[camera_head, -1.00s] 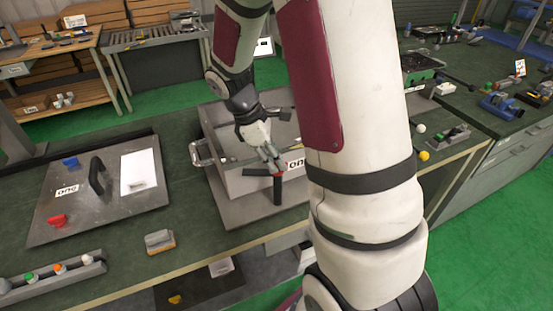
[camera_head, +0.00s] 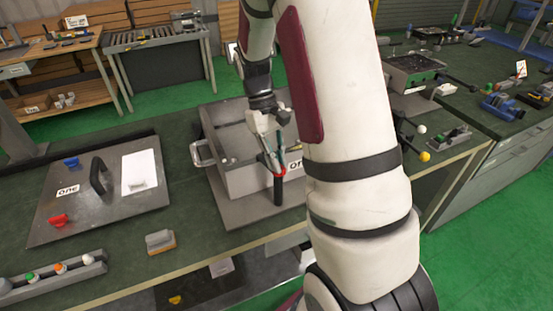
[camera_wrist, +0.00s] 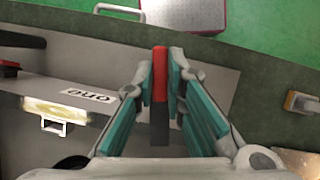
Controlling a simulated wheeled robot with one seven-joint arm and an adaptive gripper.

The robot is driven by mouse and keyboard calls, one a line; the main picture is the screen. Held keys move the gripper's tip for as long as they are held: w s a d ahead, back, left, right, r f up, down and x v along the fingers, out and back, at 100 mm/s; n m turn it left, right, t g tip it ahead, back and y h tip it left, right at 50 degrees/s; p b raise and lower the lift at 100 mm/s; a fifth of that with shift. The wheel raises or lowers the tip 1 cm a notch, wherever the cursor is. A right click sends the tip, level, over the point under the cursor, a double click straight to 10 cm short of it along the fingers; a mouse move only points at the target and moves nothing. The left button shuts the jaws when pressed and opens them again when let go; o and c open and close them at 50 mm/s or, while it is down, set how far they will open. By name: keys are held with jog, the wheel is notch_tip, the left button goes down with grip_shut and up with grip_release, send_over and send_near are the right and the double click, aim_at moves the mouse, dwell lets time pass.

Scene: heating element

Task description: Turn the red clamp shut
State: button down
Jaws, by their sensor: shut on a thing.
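My gripper (camera_head: 272,160) is at the front wall of the grey metal box (camera_head: 232,185), pointing down. Its fingers are closed on the red part of a clamp (camera_wrist: 160,73); a dark grey bar (camera_wrist: 159,128) continues from it between the fingers in the wrist view. In the head view the red shows at the fingertips, with the clamp's dark bar (camera_head: 278,192) standing upright below. The box's "one" label (camera_wrist: 88,95) is beside the gripper. My arm hides the box's right side in the head view.
A flat lid (camera_head: 100,210) with a black handle, blue knob (camera_head: 70,162) and red knob (camera_head: 58,221) lies left of the box. A small block (camera_head: 160,241) sits near the bench front. Bare green bench top lies between lid and box.

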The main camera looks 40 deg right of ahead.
jog(key=shift+d+m+y, duration=0.1)
jog(key=shift+m+y, duration=0.3)
jog(key=shift+m, duration=0.7)
jog(key=c, duration=1.6)
grip_release()
jog(key=shift+c, duration=0.2)
jog(key=shift+r, duration=0.1)
jog(key=v, duration=1.2)
jog(key=shift+s, duration=0.15)
